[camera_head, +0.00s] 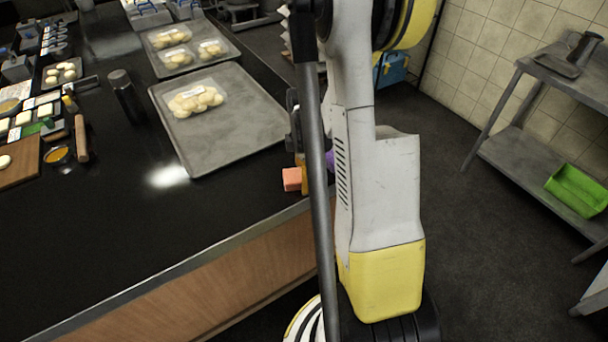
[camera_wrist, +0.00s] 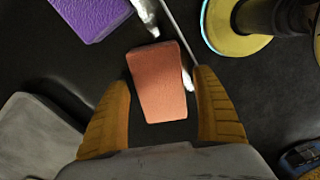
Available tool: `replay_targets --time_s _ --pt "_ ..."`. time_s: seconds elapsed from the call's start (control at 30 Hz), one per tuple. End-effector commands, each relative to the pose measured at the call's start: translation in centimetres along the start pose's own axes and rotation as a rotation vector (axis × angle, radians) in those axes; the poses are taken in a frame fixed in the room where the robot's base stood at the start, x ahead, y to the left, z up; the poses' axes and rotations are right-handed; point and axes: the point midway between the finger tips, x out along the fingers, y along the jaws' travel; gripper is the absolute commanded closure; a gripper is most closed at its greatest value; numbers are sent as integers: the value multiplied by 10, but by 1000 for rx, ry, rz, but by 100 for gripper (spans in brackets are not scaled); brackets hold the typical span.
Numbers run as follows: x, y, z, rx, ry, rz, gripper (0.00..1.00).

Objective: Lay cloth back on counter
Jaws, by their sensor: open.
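A salmon-orange folded cloth or sponge-like block (camera_wrist: 160,85) lies between the two orange fingers of my gripper (camera_wrist: 158,78) in the wrist view. The fingers are apart, with a gap on each side of the block. In the head view the same orange piece (camera_head: 291,179) shows at the counter's right front edge, next to an orange finger. My arm hides most of the gripper there. The black counter (camera_head: 110,245) spreads to the left. I cannot tell whether the piece rests on the counter.
A metal tray (camera_head: 225,135) with a bag of dough balls (camera_head: 195,98) lies behind. A purple item (camera_wrist: 92,14) is near the gripper. A dark cylinder (camera_head: 126,96) and a cutting board (camera_head: 20,160) stand left. The counter's front middle is clear. A metal shelf (camera_head: 530,165) stands right.

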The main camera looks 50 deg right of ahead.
Motion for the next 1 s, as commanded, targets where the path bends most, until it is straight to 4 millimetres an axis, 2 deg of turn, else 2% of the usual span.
replay_targets --time_s 0.17,0.4,0.6,0.87,1.0 --pt "-19 0 0 0 0 0 22" --pt "-74 0 0 0 0 0 22" --pt "-108 0 0 0 0 0 22" --pt "-122 -1 -2 3 0 3 22" --pt "-141 -10 -22 64 6 47 22"
